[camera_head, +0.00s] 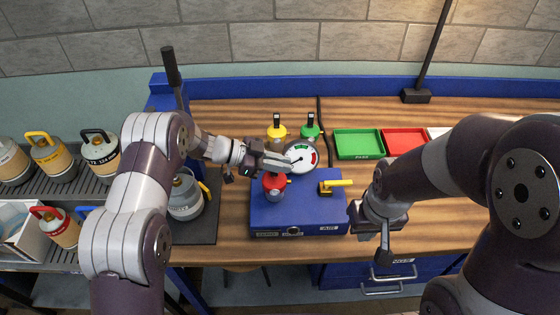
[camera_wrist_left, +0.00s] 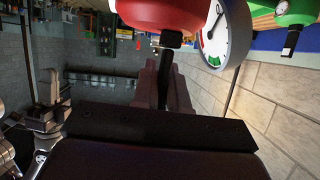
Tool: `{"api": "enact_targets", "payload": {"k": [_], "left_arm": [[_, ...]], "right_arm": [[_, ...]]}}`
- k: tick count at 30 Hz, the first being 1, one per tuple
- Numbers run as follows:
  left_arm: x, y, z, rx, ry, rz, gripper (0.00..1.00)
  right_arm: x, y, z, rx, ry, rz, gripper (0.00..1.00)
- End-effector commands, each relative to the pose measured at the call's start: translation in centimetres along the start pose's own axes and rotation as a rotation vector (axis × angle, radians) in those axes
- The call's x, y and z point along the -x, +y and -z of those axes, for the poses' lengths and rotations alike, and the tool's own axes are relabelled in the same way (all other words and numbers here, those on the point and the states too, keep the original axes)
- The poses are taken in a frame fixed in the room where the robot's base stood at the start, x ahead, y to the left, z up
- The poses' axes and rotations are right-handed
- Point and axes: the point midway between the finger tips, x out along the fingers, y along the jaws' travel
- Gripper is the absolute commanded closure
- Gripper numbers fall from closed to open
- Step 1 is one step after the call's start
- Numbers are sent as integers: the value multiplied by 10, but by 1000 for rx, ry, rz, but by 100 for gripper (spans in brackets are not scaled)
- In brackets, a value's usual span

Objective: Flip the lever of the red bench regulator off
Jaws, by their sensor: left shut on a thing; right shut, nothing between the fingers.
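The red bench regulator (camera_head: 273,183) is a red dome on a blue box, partly hidden by my left gripper (camera_head: 282,163). In the left wrist view the red regulator (camera_wrist_left: 172,12) is at the top, upside down. Its black lever (camera_wrist_left: 164,88) sticks out of it between the fingers of my left gripper (camera_wrist_left: 165,92). My left gripper is shut on this lever. A round white gauge (camera_head: 301,155) stands behind the red dome, and it also shows in the left wrist view (camera_wrist_left: 228,38). My right gripper (camera_head: 384,250) is shut and empty, pointing down at the bench's front edge.
The blue box (camera_head: 310,213) carries a yellow handle (camera_head: 336,184) at its right. A yellow regulator (camera_head: 277,131) and a green regulator (camera_head: 310,131) with upright black levers stand behind. Green (camera_head: 358,144) and red (camera_head: 404,140) trays lie right; gas canisters (camera_head: 52,157) stand left.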

Motion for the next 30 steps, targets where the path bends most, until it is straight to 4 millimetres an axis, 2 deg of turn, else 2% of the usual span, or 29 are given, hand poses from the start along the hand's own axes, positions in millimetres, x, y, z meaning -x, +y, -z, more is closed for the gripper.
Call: {"api": "enact_targets", "payload": {"k": [14, 15, 17, 26, 30], "left_arm": [[0, -1, 1, 15, 2, -6, 100], [0, -1, 1, 15, 2, -6, 84], [0, -1, 1, 15, 2, -6, 66], [0, 0, 0, 9, 1, -4, 66], [-2, 4, -5, -78, 1, 33, 66]], "right_arm": [[1, 0, 0, 0, 0, 0, 100], [1, 0, 0, 0, 0, 0, 100], [1, 0, 0, 0, 0, 0, 100], [0, 0, 0, 0, 0, 0, 100], [-13, 0, -2, 0, 0, 0, 100]]}}
